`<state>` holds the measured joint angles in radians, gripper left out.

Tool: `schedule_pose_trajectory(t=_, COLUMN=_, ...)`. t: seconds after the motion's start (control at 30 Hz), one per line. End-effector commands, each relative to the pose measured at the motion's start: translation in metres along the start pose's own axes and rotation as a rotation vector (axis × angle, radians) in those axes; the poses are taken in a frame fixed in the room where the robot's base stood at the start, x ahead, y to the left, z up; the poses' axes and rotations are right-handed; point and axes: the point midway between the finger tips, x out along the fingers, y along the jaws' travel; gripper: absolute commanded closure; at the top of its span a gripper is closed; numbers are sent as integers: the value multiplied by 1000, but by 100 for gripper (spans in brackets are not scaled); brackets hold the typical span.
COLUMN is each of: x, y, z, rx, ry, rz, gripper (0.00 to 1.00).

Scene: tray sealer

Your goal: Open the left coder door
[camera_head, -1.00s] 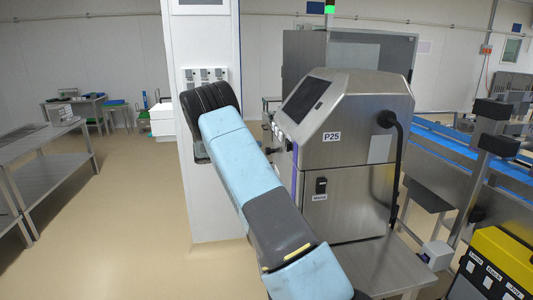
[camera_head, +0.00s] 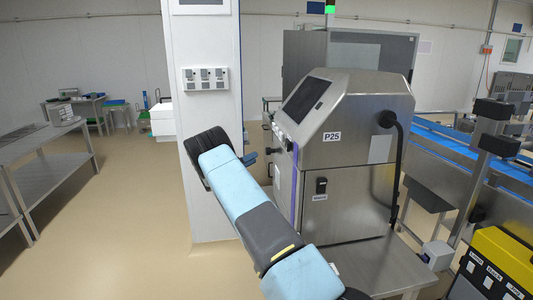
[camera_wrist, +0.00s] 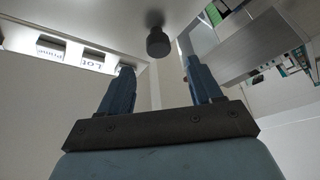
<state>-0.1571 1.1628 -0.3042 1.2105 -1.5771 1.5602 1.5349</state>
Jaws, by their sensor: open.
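The coder is a steel cabinet (camera_head: 345,125) labelled P25, with a slanted screen, right of my arm in the head view. Its left face is seen edge-on, with dark knobs (camera_head: 289,146) on it; I cannot make out the door's outline. My gripper (camera_wrist: 158,65) is open and empty in the wrist view. A dark round knob (camera_wrist: 157,42) on a pale metal face shows ahead of the gap between the fingers, apart from them. In the head view a blue fingertip (camera_head: 249,158) shows left of the cabinet; my arm hides the rest.
A white column (camera_head: 205,130) with switches stands behind my arm. A steel table (camera_head: 385,270) carries the cabinet. A blue conveyor (camera_head: 450,140) runs at right. Labels (camera_wrist: 95,62) show in the wrist view.

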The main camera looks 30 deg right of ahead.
Motion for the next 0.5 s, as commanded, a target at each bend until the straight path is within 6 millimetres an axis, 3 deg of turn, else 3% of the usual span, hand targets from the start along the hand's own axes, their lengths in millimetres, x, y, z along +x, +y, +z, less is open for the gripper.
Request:
schedule_pose_trajectory(t=0.3, x=57, y=1, z=0, rx=1, ry=-3, rz=1, gripper=36)
schedule_pose_trajectory(t=0.5, x=79, y=0, z=0, rx=0, ry=-2, rz=0, gripper=36)
